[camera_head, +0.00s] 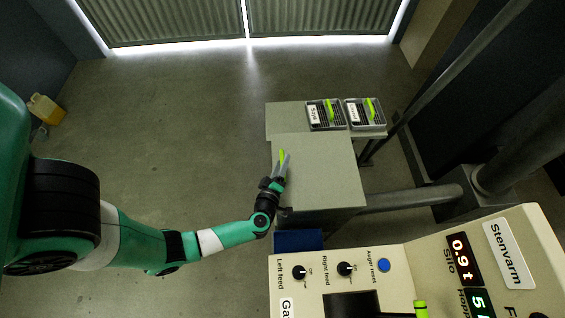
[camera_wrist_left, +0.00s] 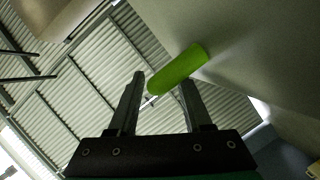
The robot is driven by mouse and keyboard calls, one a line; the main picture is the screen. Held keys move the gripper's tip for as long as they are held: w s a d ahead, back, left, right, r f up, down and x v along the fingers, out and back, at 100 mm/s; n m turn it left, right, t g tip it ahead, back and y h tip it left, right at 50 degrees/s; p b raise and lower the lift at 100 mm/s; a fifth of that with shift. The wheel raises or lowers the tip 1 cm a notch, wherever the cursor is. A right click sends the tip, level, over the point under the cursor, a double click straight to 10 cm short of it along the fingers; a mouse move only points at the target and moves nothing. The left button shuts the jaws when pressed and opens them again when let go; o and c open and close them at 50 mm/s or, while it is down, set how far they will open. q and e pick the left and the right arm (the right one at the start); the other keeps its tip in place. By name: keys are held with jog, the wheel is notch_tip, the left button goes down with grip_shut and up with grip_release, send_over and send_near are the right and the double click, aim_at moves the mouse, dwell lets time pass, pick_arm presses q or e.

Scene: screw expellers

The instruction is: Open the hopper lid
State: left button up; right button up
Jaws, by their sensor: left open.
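A pale grey box, apparently the hopper with its flat lid (camera_head: 318,165) closed, stands right of centre in the head view. A bright green handle (camera_head: 282,155) sticks out at its left edge. In the wrist view this green handle (camera_wrist_left: 180,68) comes off a grey panel (camera_wrist_left: 245,60). My left gripper (camera_head: 285,161) is at the handle, pointing away from me. In the wrist view its two fingers (camera_wrist_left: 161,84) are apart, with the handle across their tips; I cannot tell whether they touch it. My right gripper is not in view.
Behind the lid are two grated trays (camera_head: 326,114) with green handles. A control panel (camera_head: 400,265) with knobs and displays fills the lower right. A blue box (camera_head: 298,240) sits below the hopper. A yellow jug (camera_head: 45,109) is far left. The floor left of the hopper is clear.

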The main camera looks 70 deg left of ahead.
pick_arm(q)
jog(key=shift+w+a+f, duration=0.15)
jog(key=shift+w+a, duration=0.2)
jog(key=shift+a, duration=0.2)
jog(key=shift+c, duration=0.3)
grip_shut()
dwell(0.8)
